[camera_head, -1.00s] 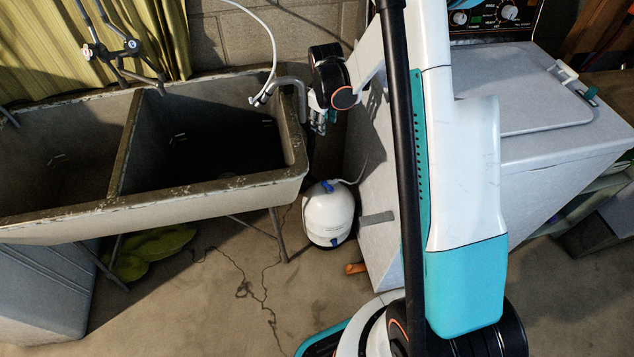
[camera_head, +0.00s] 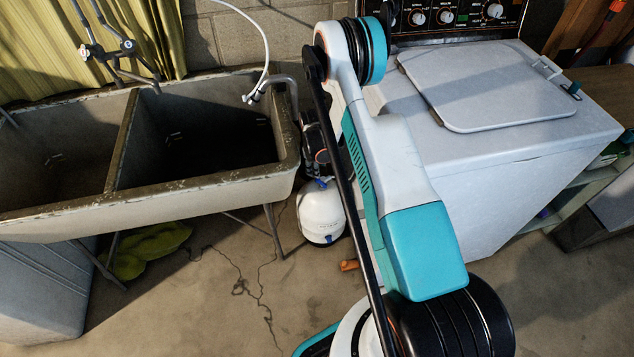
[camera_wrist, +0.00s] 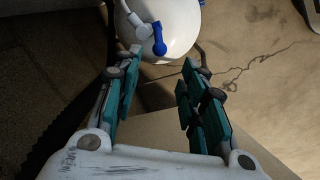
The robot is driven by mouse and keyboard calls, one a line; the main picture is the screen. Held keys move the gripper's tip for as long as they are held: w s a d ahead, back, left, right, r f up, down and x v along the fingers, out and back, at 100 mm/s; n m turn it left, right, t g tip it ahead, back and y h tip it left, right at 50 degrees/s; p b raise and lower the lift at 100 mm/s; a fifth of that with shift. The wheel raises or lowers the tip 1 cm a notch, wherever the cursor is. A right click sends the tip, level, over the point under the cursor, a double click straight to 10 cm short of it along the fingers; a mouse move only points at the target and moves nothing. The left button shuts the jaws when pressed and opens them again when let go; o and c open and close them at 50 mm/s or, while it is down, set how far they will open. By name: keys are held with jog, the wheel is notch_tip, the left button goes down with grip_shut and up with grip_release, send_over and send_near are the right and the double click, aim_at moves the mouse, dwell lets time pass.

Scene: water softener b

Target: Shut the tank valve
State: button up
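The white tank (camera_head: 321,214) stands on the floor between the sink and the white washing machine. In the wrist view the tank (camera_wrist: 185,25) is at the top, with a blue valve handle (camera_wrist: 158,40) on a white fitting at its near side. My gripper (camera_wrist: 163,62) is open, its two teal-padded fingers spread apart below the tank. The blue handle lies just beyond and between the fingertips, apart from them as far as I can tell. In the head view my wrist hangs above the tank, and the fingers and the handle are mostly hidden.
The double concrete sink (camera_head: 200,185) is left of the tank, with a thin metal leg (camera_head: 274,230) close by. The washing machine (camera_head: 510,150) stands to the right, beside my arm. An orange object (camera_head: 349,265) lies on the floor.

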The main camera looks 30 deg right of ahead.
aim_at(318, 180)
jog(key=f+b, duration=0.1)
jog(key=f, duration=0.2)
jog(key=f+b, duration=0.1)
jog(key=f, duration=0.3)
jog(key=w+d+f+b, duration=0.1)
jog(key=f, duration=0.2)
jog(key=shift+f, duration=0.4)
grip_shut()
